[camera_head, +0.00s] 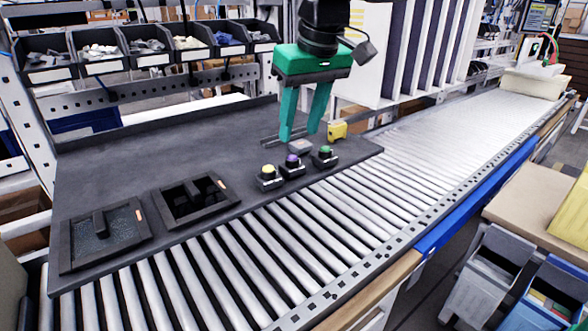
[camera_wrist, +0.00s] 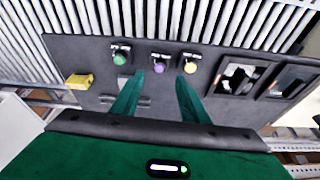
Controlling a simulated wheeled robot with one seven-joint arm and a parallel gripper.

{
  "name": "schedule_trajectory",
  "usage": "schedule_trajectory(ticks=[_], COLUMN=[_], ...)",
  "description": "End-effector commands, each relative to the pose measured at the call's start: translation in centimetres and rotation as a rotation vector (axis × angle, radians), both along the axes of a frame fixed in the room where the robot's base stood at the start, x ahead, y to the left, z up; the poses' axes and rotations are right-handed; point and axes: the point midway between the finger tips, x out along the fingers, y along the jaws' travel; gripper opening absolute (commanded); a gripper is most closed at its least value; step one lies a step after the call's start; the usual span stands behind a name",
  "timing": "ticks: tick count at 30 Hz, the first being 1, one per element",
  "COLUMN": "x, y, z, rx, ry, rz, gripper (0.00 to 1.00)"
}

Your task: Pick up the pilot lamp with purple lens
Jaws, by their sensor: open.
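The pilot lamp with purple lens (camera_head: 292,165) stands on the dark work board (camera_head: 105,165), between a yellow-lens lamp (camera_head: 269,178) on its left and a green-lens lamp (camera_head: 325,156) on its right. In the wrist view the purple lamp (camera_wrist: 160,62) is in the middle of the row, just beyond the fingertips. My green gripper (camera_head: 300,137) is open and empty, pointing down above the board behind the lamps. In the wrist view, the fingers of my gripper (camera_wrist: 168,73) are spread, with the purple lamp lying roughly in line with the gap between them.
A yellow object (camera_head: 337,131) and a small grey block (camera_head: 300,146) are behind the lamps. Two black trays (camera_head: 103,236) (camera_head: 195,200) lie at the board's left front. A roller conveyor (camera_head: 290,235) runs along the front; parts bins (camera_head: 100,52) line the back.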

Motion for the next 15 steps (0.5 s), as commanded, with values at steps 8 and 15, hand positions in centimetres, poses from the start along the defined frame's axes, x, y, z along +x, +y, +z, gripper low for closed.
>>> schedule_trajectory(ticks=[8, 15], x=[1.0, 1.4], y=[0.4, 0.5], z=[-3.9, -5.3], rx=[-0.002, -0.001], ry=[0.003, 0.002], rz=[-0.003, -0.004], gripper=[0.41, 0.41])
